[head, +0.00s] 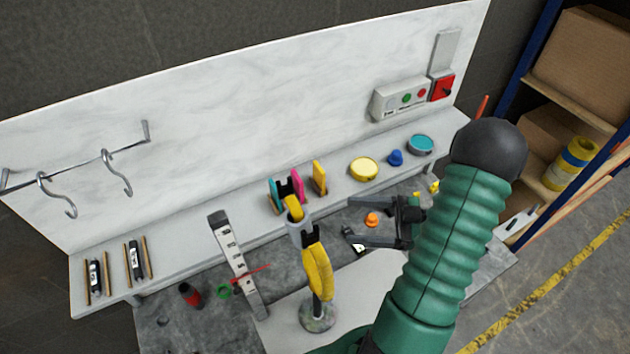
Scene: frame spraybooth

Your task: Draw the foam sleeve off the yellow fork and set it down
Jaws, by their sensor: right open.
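The yellow fork (319,273) stands upright on a round grey stand base (318,318) near the front middle of the bench. A pale grey band, which looks like the foam sleeve (299,229), is around its upper part, with yellow showing above and below it. My right gripper (348,219) is to the right of the fork. Its two dark fingers are spread, point left toward the sleeve and hold nothing; a gap shows between them and the sleeve. My left gripper is not in view.
A slotted metal bar (238,265) lies left of the fork, with a green ring (224,289) beside it. An orange cap (372,219) shows between my right fingers. The shelf behind holds coloured clips (297,186) and a yellow lid (364,168). Hooks (117,173) hang at left.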

